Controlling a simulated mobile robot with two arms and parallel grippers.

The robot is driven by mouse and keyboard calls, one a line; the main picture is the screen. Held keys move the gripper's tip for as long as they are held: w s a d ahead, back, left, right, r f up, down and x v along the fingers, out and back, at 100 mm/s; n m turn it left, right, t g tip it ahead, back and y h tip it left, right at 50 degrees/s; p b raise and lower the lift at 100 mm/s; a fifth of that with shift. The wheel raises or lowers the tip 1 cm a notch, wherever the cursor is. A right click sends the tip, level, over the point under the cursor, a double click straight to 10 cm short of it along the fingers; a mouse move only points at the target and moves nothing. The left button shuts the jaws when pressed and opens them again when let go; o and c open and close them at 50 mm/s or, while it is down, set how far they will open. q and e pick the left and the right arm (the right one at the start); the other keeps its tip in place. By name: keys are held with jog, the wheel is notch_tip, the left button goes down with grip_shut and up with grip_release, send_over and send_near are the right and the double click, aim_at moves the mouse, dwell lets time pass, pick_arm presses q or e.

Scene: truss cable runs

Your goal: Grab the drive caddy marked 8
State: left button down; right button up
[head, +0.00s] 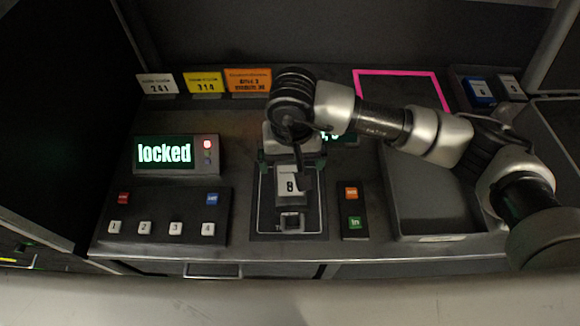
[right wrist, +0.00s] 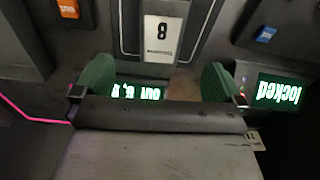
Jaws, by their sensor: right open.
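The drive caddy marked 8 (head: 290,186) has a white label face and stands in a dark framed dock (head: 315,222) at the middle of the bench. Its label also shows upright-side-down at the top of the right wrist view (right wrist: 162,38). My right gripper (head: 291,160) is over the back end of the caddy and partly covers it. In the right wrist view its green finger pads (right wrist: 156,82) are apart, with the caddy's label beyond them. No hold on the caddy shows. My left gripper is not in view.
A display reading "locked" (head: 165,154) and a numbered button panel (head: 160,228) stand at left. A small box with orange and green buttons (head: 354,208) is right of the dock. An empty grey tray (head: 435,195), a pink outline (head: 400,73) and two caddies (head: 480,91) are farther right.

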jog(key=shift+f, duration=0.35)
jog(key=p, duration=0.1)
send_over(290, 186)
jog(key=f, duration=0.4)
jog(key=shift+s+d+f, duration=0.1)
jog(key=shift+s+d, duration=0.05)
jog(key=shift+s, duration=0.15)
jog(key=shift+w+f, duration=0.1)
jog(key=shift+f, duration=0.15)
notch_tip(290, 186, down, 4)
jog(key=shift+w+f+p, duration=0.1)
jog(key=shift+f+p, duration=0.1)
jog(key=shift+p, duration=1.05)
jog(key=shift+f, duration=0.35)
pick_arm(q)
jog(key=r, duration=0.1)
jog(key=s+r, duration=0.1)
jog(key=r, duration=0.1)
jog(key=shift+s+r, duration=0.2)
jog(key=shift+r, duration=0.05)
pick_arm(e)
jog(key=shift+w, duration=0.1)
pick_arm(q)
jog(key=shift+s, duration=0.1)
pick_arm(e)
jog(key=shift+c, duration=0.3)
